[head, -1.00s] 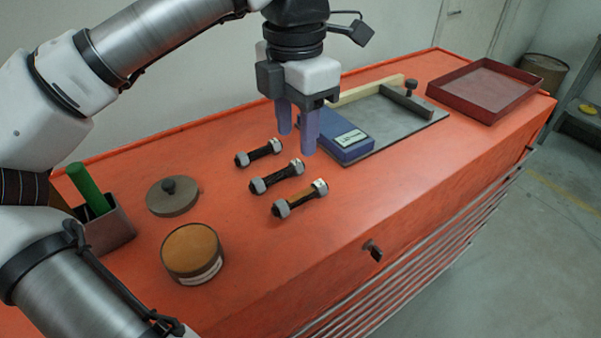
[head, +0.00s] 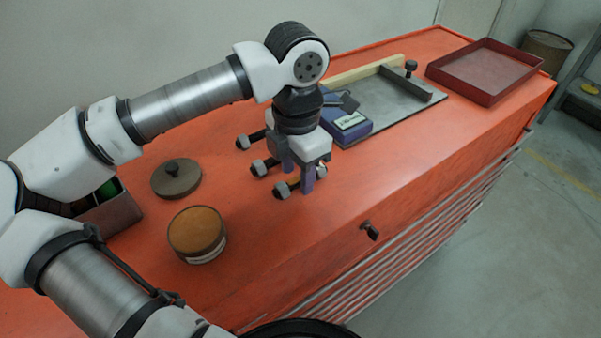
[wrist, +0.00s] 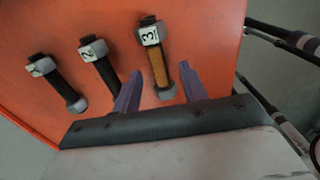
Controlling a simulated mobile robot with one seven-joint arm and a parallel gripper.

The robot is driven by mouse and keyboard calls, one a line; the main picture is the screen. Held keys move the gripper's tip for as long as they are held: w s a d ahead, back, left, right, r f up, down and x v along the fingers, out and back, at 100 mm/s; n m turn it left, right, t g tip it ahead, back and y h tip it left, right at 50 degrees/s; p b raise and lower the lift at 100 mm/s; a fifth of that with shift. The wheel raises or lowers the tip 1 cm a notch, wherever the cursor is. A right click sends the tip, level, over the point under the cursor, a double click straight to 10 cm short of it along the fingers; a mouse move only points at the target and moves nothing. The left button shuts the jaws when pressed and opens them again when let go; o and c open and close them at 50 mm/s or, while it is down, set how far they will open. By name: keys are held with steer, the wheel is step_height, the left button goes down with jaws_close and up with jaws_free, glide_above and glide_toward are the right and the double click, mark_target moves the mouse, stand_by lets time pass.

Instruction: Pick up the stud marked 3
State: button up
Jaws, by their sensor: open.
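The stud marked 3 (wrist: 157,62) lies on the orange bench top, with a grey nut at each end and a brown middle. In the wrist view its near end lies between the two purple fingers of my gripper (wrist: 159,88), which are open and not touching it that I can see. In the head view my gripper (head: 296,182) is over this stud (head: 281,190) and hides much of it. The stud marked 2 (wrist: 99,65) and the stud marked 1 (wrist: 55,82) lie to its left, both with black middles.
A blue box (head: 349,127) and a grey plate (head: 402,108) lie beyond my gripper. A red tray (head: 487,71) is at the far right. A round tin (head: 196,235) and a knobbed lid (head: 176,180) stand to the left.

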steer(key=shift+f, duration=0.7)
jaws_close()
steer(key=shift+r, duration=0.1)
